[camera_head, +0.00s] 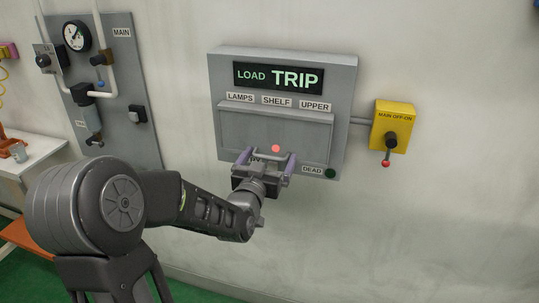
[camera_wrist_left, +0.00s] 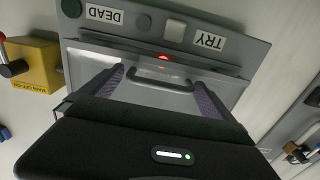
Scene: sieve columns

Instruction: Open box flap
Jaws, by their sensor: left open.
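A grey wall box (camera_head: 345,90) carries a wide grey flap (camera_head: 235,128) below its row of labels; the flap looks shut. In the wrist view, which is turned over, the flap (camera_wrist_left: 215,87) has a dark bar handle (camera_wrist_left: 160,83). My left gripper (camera_head: 267,161) is at the flap's lower edge, its jaws open. In the wrist view, the fingers of the left gripper (camera_wrist_left: 162,91) stand on either side of the handle, one near each end. I cannot tell whether they touch it. My right gripper is not in view.
A yellow switch box (camera_head: 393,125) with a red-tipped lever stands to the right of the grey box. A gauge panel (camera_head: 115,90) with pipes hangs on the left, beside a white table (camera_head: 35,150). The wall right of the switch is clear.

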